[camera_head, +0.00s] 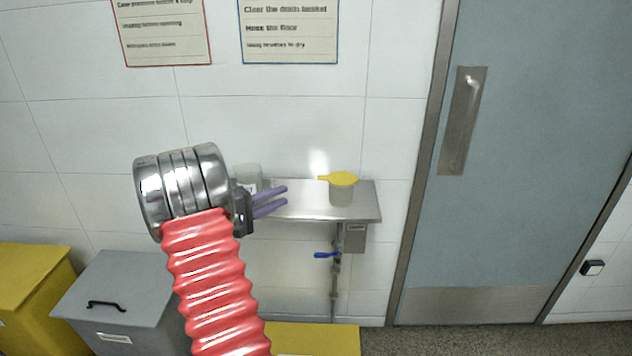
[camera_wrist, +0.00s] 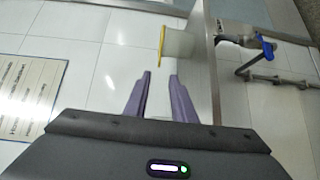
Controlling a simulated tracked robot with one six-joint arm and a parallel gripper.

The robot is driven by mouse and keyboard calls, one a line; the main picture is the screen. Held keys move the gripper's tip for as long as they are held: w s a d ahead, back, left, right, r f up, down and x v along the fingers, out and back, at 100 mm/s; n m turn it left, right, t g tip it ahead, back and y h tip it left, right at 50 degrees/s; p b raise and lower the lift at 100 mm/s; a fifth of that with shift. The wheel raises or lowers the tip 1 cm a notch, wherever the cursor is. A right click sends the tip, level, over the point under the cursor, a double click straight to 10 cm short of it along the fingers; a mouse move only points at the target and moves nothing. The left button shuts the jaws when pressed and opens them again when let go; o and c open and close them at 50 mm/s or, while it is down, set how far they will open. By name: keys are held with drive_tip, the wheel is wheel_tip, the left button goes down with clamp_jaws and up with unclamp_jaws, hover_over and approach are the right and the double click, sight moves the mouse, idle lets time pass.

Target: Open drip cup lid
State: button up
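The drip cup (camera_head: 341,196) is a small translucent cup standing upright on a steel shelf. Its yellow lid (camera_head: 343,178) lies flat across the top, with a tab pointing left. In the wrist view the cup (camera_wrist: 180,44) appears sideways beyond my fingertips, with the yellow lid (camera_wrist: 162,40) edge-on at its left. My gripper (camera_head: 286,196) has two purple fingers pointing right toward the cup, clearly apart from it. In the wrist view the fingers (camera_wrist: 160,74) are spread with nothing between them.
The steel shelf (camera_head: 296,212) is mounted on the tiled wall, with a blue-handled valve (camera_head: 326,255) below. A clear container (camera_head: 247,174) stands behind my gripper, partly hidden. Grey (camera_head: 117,285) and yellow (camera_head: 30,285) bins stand lower left. A blue-grey door (camera_head: 530,150) is at right.

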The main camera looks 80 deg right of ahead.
drive_tip(key=shift+s+d+f+h, duration=0.2)
drive_tip(key=shift+d+f, duration=0.1)
drive_tip(key=shift+d, duration=0.25)
drive_tip(key=shift+s+d+f+h, duration=0.1)
drive_tip(key=shift+s+d+f, duration=0.15)
drive_tip(key=shift+d, duration=0.3)
approach(337, 178)
drive_tip(key=d, duration=0.6)
drive_tip(key=shift+w+d+f, duration=0.2)
drive_tip(key=shift+w+f, duration=0.05)
drive_tip(key=shift+w, duration=0.1)
drive_tip(key=shift+c, duration=0.5)
drive_tip(key=c, duration=0.4)
clamp_jaws()
drive_tip(key=shift+f, duration=0.1)
